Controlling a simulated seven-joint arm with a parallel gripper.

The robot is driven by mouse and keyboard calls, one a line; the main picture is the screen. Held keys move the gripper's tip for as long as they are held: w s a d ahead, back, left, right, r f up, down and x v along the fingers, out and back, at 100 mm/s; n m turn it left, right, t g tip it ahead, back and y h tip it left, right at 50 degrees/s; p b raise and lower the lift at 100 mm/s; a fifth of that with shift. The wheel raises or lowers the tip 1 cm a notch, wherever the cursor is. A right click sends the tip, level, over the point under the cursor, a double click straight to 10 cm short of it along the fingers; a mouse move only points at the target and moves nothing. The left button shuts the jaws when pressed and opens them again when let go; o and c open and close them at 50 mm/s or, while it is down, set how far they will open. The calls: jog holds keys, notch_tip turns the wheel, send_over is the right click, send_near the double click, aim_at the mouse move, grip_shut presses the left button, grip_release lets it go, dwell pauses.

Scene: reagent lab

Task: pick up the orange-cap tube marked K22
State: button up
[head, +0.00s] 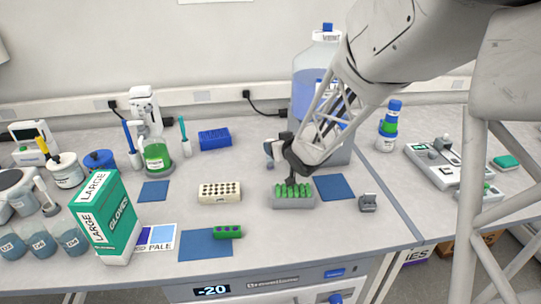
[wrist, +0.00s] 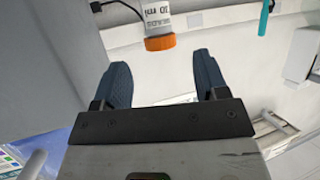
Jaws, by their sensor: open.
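In the wrist view an orange cap (wrist: 160,43) sits at the end of a white-labelled body at the top middle. The label print is too blurred to read as K22, and the upper end is cut off by the frame. My gripper (wrist: 162,62) is open, its two dark blue fingers apart with nothing between them; the orange cap shows beyond their tips. In the head view my gripper (head: 270,155) is over the bench, behind and above a grey rack with green tubes. No orange-cap tube can be made out in the head view.
The grey rack (head: 293,204) stands just in front of my gripper, with a cream rack (head: 220,198) to its left. A small green block (head: 228,232) lies on a blue mat (head: 200,246). A large blue-liquid container (head: 307,90) stands behind. Bare bench lies between the racks.

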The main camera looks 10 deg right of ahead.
jog(key=shift+w+a+f, duration=0.15)
jog(key=shift+w, duration=0.25)
jog(key=shift+x, duration=2.55)
jog(key=c, duration=1)
